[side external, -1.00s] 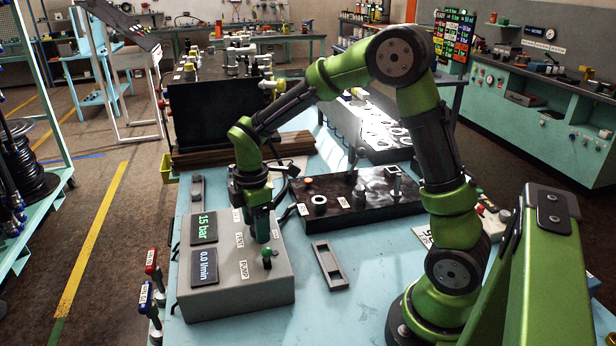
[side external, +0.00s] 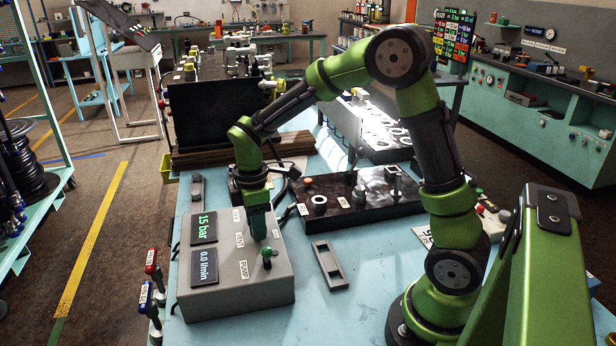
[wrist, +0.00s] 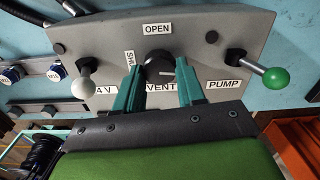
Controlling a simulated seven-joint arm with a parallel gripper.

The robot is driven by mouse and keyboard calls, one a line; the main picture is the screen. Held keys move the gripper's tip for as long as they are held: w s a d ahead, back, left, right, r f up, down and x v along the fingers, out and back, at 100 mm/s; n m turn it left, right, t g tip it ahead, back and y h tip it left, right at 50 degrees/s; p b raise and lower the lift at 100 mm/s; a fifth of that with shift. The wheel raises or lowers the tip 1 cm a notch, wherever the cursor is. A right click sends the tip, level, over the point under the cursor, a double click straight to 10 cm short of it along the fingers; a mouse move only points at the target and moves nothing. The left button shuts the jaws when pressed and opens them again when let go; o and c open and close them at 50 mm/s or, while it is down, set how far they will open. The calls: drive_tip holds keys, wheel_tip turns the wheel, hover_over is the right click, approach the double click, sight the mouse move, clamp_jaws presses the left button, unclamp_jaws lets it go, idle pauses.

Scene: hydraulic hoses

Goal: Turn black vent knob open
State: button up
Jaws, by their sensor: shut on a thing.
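The black vent knob (wrist: 158,70) sits on the grey control box between the OPEN label (wrist: 157,28) and the VENT label (wrist: 161,89). Its white mark points roughly right in the wrist view, not at OPEN. My gripper (wrist: 160,73) is shut on the knob, with one green finger on each side. In the side view my gripper (side external: 259,224) points down onto the grey box (side external: 240,292), and its fingers hide the knob. The box's displays (side external: 204,229) read 15 bar and 0.0 l/min.
The green-tipped PUMP lever (wrist: 276,77) stands close to the right of my fingers, and a white-tipped lever (wrist: 85,88) to the left. A black plate with fittings (side external: 362,203) lies beside the box. A grey slotted tray (side external: 329,266) lies on the blue bench.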

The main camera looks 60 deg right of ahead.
drive_tip(key=m, duration=0.8)
drive_tip(key=shift+d, duration=0.1)
drive_tip(key=m, duration=0.4)
drive_tip(key=shift+m, duration=0.3)
drive_tip(key=shift+d+m, duration=0.1)
drive_tip(key=shift+m, duration=1.7)
drive_tip(key=o, duration=1.1)
drive_tip(key=shift+c, duration=0.2)
wheel_tip(320, 180, up, 17)
drive_tip(key=shift+w+d, duration=0.1)
